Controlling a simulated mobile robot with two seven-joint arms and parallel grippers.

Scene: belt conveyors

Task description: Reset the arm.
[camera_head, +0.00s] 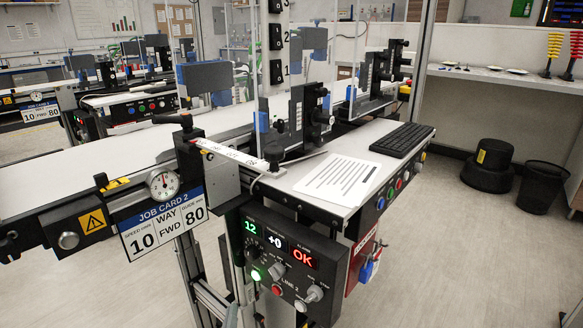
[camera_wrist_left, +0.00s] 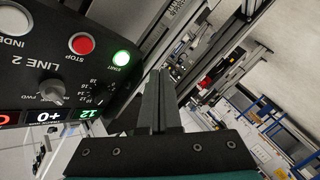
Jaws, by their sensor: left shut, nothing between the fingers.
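My left gripper (camera_wrist_left: 160,100) shows in the left wrist view with its two dark fingers together and nothing between them. It is beside the LINE 2 control panel, near the edge by the lit green START button (camera_wrist_left: 121,58). I cannot tell if it touches the panel. In the head view the control panel (camera_head: 290,262) hangs under the conveyor's front end, with its green button (camera_head: 255,275) lit and its display reading 12, +0 and OK. I cannot make out the left gripper clearly in the head view. My right gripper is in neither view.
A job card (camera_head: 163,225) and a dial gauge (camera_head: 163,183) sit on the conveyor's near side. A side shelf holds a printed sheet (camera_head: 338,180) and a black keyboard (camera_head: 402,140). A black bin (camera_head: 543,187) stands on the right. The floor at lower right is mostly clear.

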